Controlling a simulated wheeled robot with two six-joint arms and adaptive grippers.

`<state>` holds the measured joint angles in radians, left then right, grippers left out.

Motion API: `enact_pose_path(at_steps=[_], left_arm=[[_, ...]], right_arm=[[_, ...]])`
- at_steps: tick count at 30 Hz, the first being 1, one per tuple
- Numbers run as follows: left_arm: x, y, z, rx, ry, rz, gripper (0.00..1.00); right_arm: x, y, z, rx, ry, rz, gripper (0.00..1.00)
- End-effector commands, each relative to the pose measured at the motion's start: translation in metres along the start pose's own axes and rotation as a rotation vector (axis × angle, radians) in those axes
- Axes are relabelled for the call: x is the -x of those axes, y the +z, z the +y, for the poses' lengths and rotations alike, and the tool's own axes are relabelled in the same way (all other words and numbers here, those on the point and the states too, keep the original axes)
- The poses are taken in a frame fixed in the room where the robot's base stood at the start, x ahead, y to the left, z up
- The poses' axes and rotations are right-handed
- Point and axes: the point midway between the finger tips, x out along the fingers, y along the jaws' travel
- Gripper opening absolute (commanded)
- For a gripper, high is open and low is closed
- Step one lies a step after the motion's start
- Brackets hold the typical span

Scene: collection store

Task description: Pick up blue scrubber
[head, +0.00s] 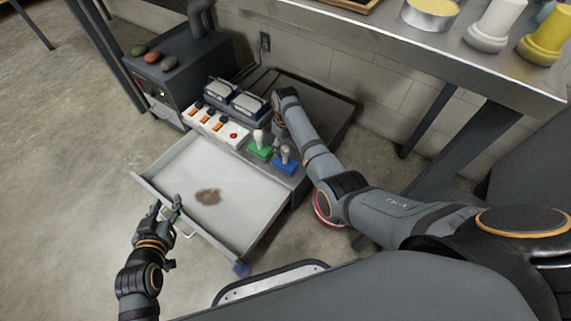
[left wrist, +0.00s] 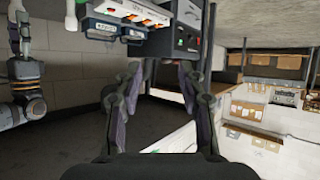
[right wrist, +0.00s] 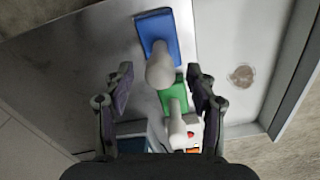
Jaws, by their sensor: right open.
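The blue scrubber (head: 285,164) has a flat blue block with a pale grey upright handle. It stands on the grey cabinet top behind the open drawer, right of a green scrubber (head: 260,152) with a white handle. In the right wrist view, the blue scrubber (right wrist: 153,27) lies ahead of my right gripper (right wrist: 160,75), whose fingers are apart and empty; its handle points toward the camera. In the head view, my right arm reaches beyond the scrubbers. My left gripper (head: 168,209) is by the drawer's front left edge; its fingers are apart in the left wrist view (left wrist: 163,70).
The open white drawer (head: 175,165) holds only a brown stain (head: 208,196). A white switch panel (head: 217,126) and two dark-blue boxes (head: 237,97) sit left of the scrubbers. A dark machine (head: 180,70) stands behind. A metal table (head: 470,65) overhangs the right.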

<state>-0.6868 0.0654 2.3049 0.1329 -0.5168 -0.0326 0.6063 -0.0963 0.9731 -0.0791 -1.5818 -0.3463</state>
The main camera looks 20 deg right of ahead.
Motion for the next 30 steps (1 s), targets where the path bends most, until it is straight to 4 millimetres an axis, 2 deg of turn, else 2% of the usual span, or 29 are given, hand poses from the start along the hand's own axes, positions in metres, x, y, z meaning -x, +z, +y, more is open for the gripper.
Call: enact_pose_path(at_steps=[9,13,17,23,30], left_arm=[[0.003,-0.079,-0.002,-0.025,-0.010,0.307,0.40],[0.008,-0.102,-0.001,-0.033,-0.012,0.394,0.40],[0.011,-0.111,-0.001,-0.036,-0.012,0.430,0.40],[0.011,-0.112,-0.001,-0.036,-0.013,0.432,0.40],[0.011,-0.112,-0.001,-0.036,-0.012,0.431,0.40]], right_arm=[[-0.015,0.000,0.000,0.000,0.000,0.000,0.57],[-0.019,0.000,0.000,0.000,0.000,0.000,0.57],[-0.020,0.000,0.000,0.000,0.000,0.000,0.57],[-0.019,0.000,0.000,0.000,0.000,0.000,0.57],[-0.019,0.000,0.000,0.000,0.000,0.000,0.26]])
